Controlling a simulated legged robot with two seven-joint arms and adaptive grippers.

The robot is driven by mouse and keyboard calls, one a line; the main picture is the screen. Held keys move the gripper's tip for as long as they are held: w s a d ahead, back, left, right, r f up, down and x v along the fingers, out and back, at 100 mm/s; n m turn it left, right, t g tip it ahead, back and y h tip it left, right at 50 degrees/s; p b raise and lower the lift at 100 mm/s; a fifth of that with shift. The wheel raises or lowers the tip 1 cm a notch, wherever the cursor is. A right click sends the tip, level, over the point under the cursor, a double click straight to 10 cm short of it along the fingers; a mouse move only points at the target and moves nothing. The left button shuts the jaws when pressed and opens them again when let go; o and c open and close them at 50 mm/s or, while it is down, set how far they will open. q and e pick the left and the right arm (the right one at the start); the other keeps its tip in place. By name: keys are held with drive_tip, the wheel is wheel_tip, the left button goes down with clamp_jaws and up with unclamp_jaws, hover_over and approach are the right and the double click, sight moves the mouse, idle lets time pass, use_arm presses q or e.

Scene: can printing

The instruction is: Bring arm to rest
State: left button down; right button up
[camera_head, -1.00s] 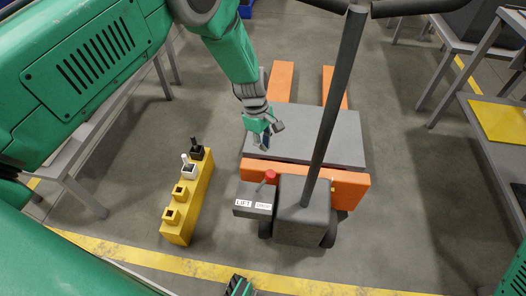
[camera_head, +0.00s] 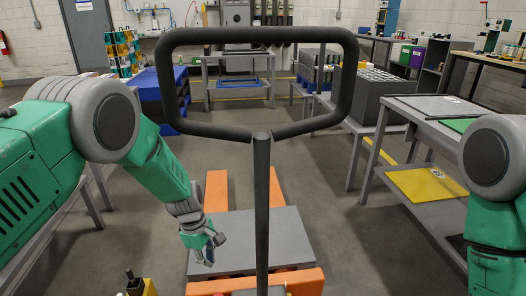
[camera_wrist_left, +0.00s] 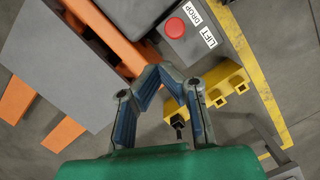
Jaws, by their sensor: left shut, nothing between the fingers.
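My left arm reaches forward and down from the left in the head view. Its gripper (camera_head: 207,252) hangs over the grey platform (camera_head: 285,240) of an orange pallet jack (camera_head: 217,190). In the left wrist view the gripper (camera_wrist_left: 166,78) has its fingers angled together at the tips, with nothing between them. My right arm shows only as its upper part at the right edge of the head view; its gripper is out of view.
The jack's dark handle (camera_head: 262,200) rises close in front of me. In the left wrist view, a control box with a red button (camera_wrist_left: 175,28) and a yellow block (camera_wrist_left: 225,88) lie near the gripper. Benches flank both sides, including one with a yellow panel (camera_head: 425,185).

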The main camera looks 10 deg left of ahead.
use_arm(q)
drive_tip(key=s+a+f+m+y+p, duration=0.1)
drive_tip(key=s+a+f+m, duration=0.25)
drive_tip(key=s, duration=0.55)
drive_tip(key=s+a+f+m+y, duration=0.1)
drive_tip(key=s+a+f+m, duration=0.25)
drive_tip(key=s, duration=0.55)
drive_tip(key=s+r+m, duration=0.2)
drive_tip(key=s+m, duration=0.2)
drive_tip(key=s, duration=0.4)
drive_tip(key=s+r+m+t+p, duration=0.1)
drive_tip(key=s+r+m, duration=0.2)
drive_tip(key=s, duration=0.5)
drive_tip(key=shift+s+a+m, duration=0.25)
drive_tip(key=shift+a+m, duration=0.15)
drive_tip(key=shift+m, duration=0.4)
drive_tip(key=shift+w+a, duration=0.1)
drive_tip(key=shift+w, duration=0.05)
